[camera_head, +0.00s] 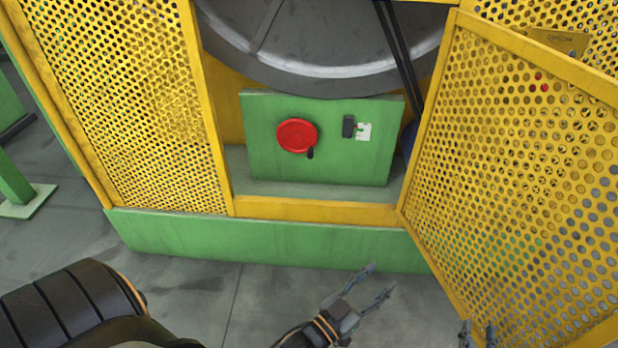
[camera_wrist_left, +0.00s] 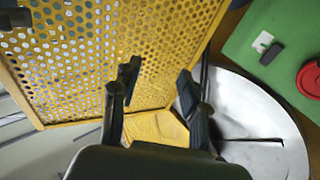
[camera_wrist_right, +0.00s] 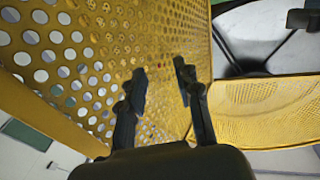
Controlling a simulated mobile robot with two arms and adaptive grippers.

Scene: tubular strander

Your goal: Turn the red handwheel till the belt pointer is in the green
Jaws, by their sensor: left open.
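The red handwheel (camera_head: 297,135) sits on a green panel (camera_head: 270,170) inside the machine, with a dark handle at its lower right. To its right are a black block (camera_head: 348,126) and a small white plate (camera_head: 364,132); the pointer and any green zone are too small to make out. The handwheel also shows at the right edge of the left wrist view (camera_wrist_left: 311,78). My left gripper (camera_head: 379,280) is open and empty, in front of and below the panel. My right gripper (camera_head: 478,333) is open and empty at the bottom, near the door. Neither touches the handwheel.
A yellow perforated door (camera_head: 520,170) stands open on the right. A fixed yellow mesh panel (camera_head: 130,100) is on the left. A yellow sill (camera_head: 310,210) and green base (camera_head: 270,245) run below the opening. A large grey wheel (camera_head: 320,40) and dark belts (camera_head: 398,50) are above.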

